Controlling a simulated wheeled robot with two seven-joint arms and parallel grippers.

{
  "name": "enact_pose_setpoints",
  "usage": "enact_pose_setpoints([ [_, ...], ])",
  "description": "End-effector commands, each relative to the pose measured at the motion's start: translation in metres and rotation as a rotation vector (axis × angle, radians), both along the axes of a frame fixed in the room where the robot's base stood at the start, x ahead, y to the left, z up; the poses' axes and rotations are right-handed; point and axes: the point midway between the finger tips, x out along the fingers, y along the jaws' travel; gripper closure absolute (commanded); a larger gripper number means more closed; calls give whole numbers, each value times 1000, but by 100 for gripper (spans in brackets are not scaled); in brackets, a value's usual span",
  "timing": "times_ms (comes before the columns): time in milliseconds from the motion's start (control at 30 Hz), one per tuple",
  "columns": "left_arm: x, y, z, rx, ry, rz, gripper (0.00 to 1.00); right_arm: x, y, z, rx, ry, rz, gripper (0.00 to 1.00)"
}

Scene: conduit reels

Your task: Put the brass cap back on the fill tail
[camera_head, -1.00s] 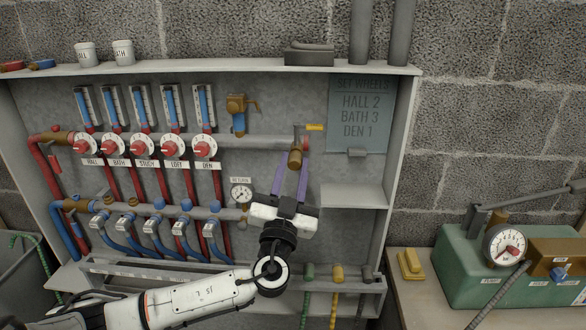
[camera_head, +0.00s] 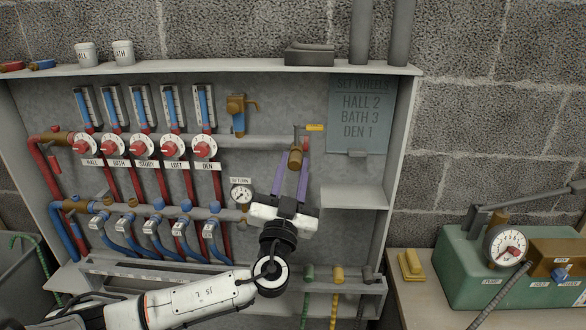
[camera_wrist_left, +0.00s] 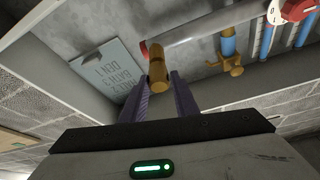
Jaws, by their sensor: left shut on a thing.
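My left gripper (camera_head: 294,168) points up with its purple fingers shut on the brass cap (camera_head: 295,158), under the end of the upper grey pipe. The fill tail (camera_head: 296,136), with its yellow lever, comes down just above the cap. In the left wrist view the brass cap (camera_wrist_left: 158,72) stands between the fingertips of my left gripper (camera_wrist_left: 160,82), with a brass end right above it. The cap looks in line with the tail and close to or touching it; I cannot tell if it is seated. My right gripper is out of view.
The upper grey pipe (camera_head: 260,141) runs left to a row of red-and-white dials. A round gauge (camera_head: 241,193) sits left of my gripper. A small grey shelf (camera_head: 352,196) juts out at the right. A green pump box (camera_head: 468,258) stands on the bench at the right.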

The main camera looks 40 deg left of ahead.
Motion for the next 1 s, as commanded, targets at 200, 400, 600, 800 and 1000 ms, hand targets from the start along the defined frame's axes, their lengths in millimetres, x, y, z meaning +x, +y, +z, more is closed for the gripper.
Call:
enact_pose_setpoints([
  [200, 0, 1, -2, -1, -2, 0, 96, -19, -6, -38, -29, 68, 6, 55],
  [400, 1, 1, -2, 0, -1, 1, 63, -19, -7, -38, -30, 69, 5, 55],
  [600, 0, 1, -2, 0, 0, 1, 51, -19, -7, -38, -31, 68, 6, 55],
  [800, 0, 0, -3, 0, 0, 0, 51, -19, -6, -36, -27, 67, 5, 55],
  [1000, 0, 0, -3, 0, 0, 0, 51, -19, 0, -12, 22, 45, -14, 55],
])
